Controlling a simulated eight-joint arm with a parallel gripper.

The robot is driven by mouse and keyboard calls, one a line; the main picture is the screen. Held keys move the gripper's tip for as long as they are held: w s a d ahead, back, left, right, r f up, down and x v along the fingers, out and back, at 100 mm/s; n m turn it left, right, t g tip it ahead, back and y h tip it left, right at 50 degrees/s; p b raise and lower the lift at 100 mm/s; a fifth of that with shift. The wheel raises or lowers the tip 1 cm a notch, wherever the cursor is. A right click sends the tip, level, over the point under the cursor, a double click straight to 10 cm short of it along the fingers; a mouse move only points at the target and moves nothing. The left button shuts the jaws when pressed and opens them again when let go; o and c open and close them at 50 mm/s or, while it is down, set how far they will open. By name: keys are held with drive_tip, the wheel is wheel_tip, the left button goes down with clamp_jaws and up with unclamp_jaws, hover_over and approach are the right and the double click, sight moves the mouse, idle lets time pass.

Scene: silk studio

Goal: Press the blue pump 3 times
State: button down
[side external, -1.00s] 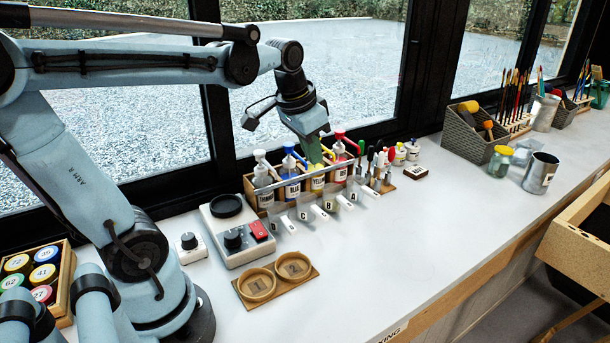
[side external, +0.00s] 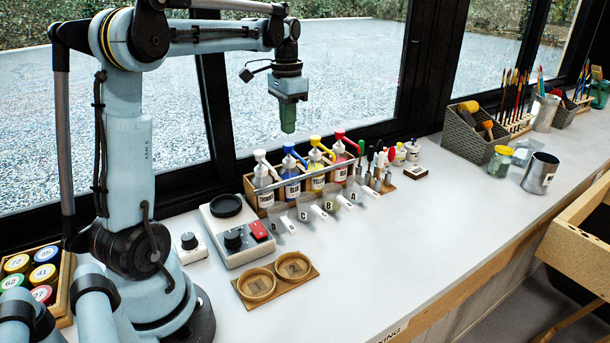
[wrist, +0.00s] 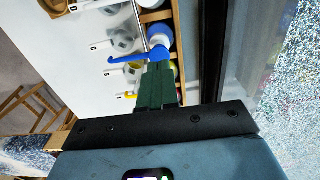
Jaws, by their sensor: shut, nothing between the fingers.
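The blue pump (side external: 289,149) is the blue head on a bottle labelled as blue, in a wooden rack between a white pump (side external: 260,157) and a yellow pump (side external: 315,142). A red pump (side external: 340,134) stands farther right. My gripper (side external: 288,128) is shut and empty, pointing down above the blue pump with a small gap showing in the side view. In the wrist view the green fingers (wrist: 157,68) end close to the blue pump's head (wrist: 160,53). The wrist view does not show clearly whether they touch.
A scale-like device (side external: 232,235) with a red switch, a knob box (side external: 190,247) and a board with two round dishes (side external: 276,280) lie at front left.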

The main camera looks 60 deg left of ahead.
sight(289, 144)
drive_tip(key=shift+f, duration=2)
drive_tip(key=shift+r, duration=1)
drive_tip(key=shift+f, duration=0.95)
idle(0.5)
drive_tip(key=shift+r, duration=0.95)
drive_tip(key=shift+f, duration=0.85)
idle(0.9)
drive_tip(key=shift+r, duration=0.85)
